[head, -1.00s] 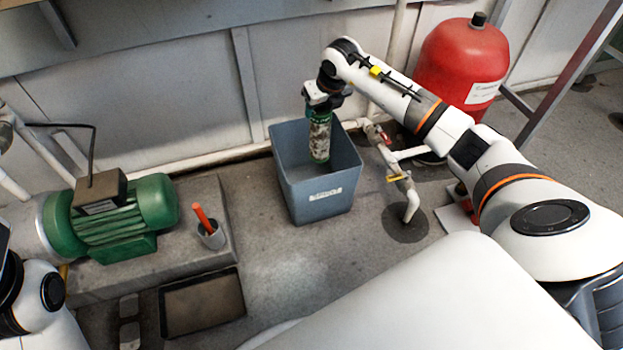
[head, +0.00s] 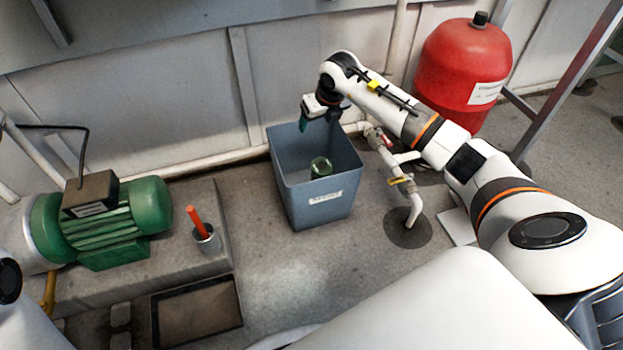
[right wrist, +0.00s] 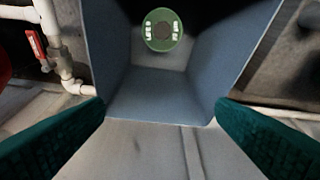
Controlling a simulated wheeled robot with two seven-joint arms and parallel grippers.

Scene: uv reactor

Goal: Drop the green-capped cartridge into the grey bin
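The green-capped cartridge (head: 320,167) is inside the grey bin (head: 322,207), with only its green top end showing above the bin's front wall in the head view. In the right wrist view its round green cap (right wrist: 162,30) faces the camera inside the bin (right wrist: 155,95). The cartridge stands roughly upright; its lower part is hidden. My right gripper (head: 318,122) is above the back of the bin, open and empty, its teal fingers (right wrist: 160,130) wide apart and clear of the cartridge. My left gripper is out of view.
A red tank (head: 460,65) stands behind my right arm. Pipework with a red-handled valve (head: 385,140) runs right of the bin.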

